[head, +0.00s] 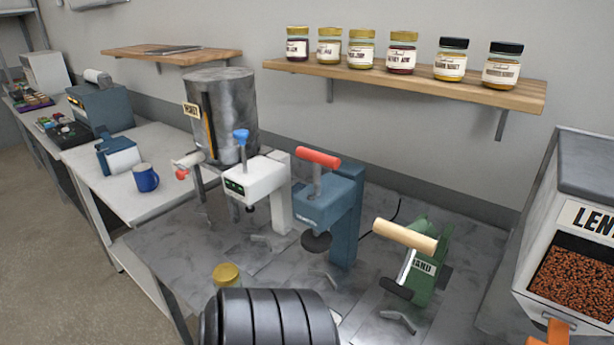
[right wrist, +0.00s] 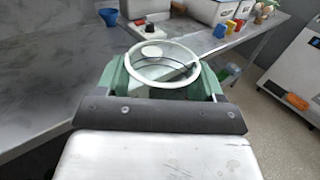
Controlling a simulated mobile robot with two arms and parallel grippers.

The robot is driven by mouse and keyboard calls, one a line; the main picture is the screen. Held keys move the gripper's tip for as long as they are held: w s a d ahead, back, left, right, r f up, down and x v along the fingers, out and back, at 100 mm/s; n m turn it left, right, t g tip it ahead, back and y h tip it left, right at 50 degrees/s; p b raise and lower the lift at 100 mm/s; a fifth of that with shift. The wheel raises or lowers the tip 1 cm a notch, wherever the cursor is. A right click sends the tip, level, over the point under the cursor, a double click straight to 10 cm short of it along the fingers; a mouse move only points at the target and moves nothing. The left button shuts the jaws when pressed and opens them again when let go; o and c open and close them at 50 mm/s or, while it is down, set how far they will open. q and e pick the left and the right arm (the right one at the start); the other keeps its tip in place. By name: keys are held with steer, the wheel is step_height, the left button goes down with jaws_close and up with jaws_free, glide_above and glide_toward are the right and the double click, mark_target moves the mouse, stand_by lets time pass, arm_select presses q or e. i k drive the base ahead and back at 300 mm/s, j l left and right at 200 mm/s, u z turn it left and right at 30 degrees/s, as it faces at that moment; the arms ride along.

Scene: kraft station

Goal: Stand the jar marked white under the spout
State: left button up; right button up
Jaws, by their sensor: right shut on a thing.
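In the right wrist view my right gripper (right wrist: 163,78) is shut on a clear jar (right wrist: 133,60) with a round open rim, seen from above. No label on it faces the camera, so I cannot read its marking. A grey metal tank (head: 238,115) with a small label stands at the back left of the bench in the head view. Its spout (head: 187,162) has a red end and points out over the left side. A gold lid (head: 227,274) shows low in the head view, partly hidden; I cannot tell what it belongs to. My left gripper is not in view.
A white press (head: 257,181), a blue press (head: 328,205) and a green hand device (head: 428,265) stand on the grey bench. A wall shelf (head: 420,82) holds several lidded jars. A blue mug (head: 145,178) sits on the left table. A lentil dispenser (head: 568,215) stands right.

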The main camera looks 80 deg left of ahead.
mark_target(197, 224)
steer(key=k+j+u, duration=0.1)
steer(key=k+u, duration=0.15)
steer(key=k, duration=0.3)
steer(key=k+j+u, duration=0.25)
steer(key=k, duration=0.3)
steer(key=j+u, duration=0.3)
steer(key=i+j+u, duration=0.1)
steer(key=j+u, duration=0.2)
steer(key=j, duration=0.25)
steer(key=i+j+u, duration=0.1)
steer(key=j+u, duration=0.15)
steer(key=j, duration=0.15)
steer(key=i+j, duration=0.1)
steer(key=j, duration=0.25)
steer(key=i+j, duration=0.15)
steer(key=j, duration=0.25)
steer(key=i+j, duration=0.1)
steer(key=j, duration=0.25)
steer(key=i+j, duration=0.1)
steer(key=j, duration=0.25)
steer(key=i+j, duration=0.15)
steer(key=j, duration=0.25)
steer(key=i+j, duration=0.1)
steer(key=j, duration=0.25)
steer(key=i+j, duration=0.1)
steer(key=j, duration=0.25)
